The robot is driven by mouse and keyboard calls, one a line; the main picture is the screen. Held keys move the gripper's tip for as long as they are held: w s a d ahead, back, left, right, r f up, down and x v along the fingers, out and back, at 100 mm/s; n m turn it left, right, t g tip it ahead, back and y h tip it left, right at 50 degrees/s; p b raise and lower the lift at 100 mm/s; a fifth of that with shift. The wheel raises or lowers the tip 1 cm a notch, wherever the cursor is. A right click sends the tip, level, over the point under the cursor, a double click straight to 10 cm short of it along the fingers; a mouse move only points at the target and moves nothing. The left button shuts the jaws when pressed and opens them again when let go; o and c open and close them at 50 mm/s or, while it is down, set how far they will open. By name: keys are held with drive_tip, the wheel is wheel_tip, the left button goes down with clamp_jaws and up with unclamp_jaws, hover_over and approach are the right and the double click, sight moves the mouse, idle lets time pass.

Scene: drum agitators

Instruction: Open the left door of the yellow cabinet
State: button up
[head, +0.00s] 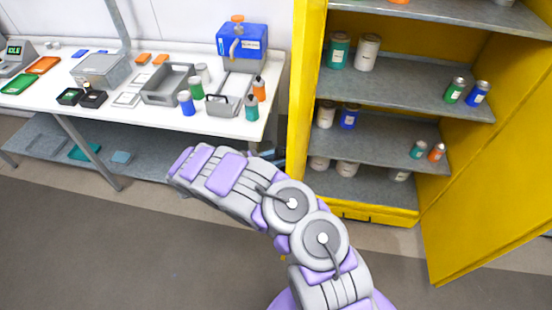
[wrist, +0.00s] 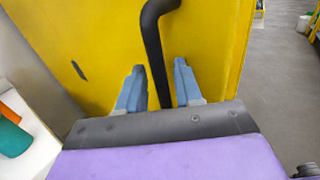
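The yellow cabinet (head: 370,212) stands at the right in the head view, with its shelves exposed and its right door (head: 490,190) swung wide open. A narrow yellow panel (head: 306,75) at its left side is seen almost edge-on; whether it is the left door or the side wall is unclear. In the wrist view, a yellow door face (wrist: 95,50) fills the upper part and carries a bent black handle (wrist: 150,35). My gripper (wrist: 158,80) is open, with one blue-grey finger on each side of the handle. Contact with the handle cannot be seen.
A white table (head: 150,120) with bottles, trays and a blue device (head: 241,42) stands close left of the cabinet. In the wrist view, a green bottle (wrist: 13,138) is near at lower left. Bottles stand on the cabinet shelves (head: 395,90). The grey floor (head: 120,240) in front is clear.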

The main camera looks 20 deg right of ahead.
drive_tip(key=shift+a, duration=0.1)
drive_tip(key=a, duration=1.7)
drive_tip(key=shift+s+a+b, duration=0.15)
drive_tip(key=shift+s+b, duration=0.1)
drive_tip(key=shift+b, duration=0.1)
idle(0.4)
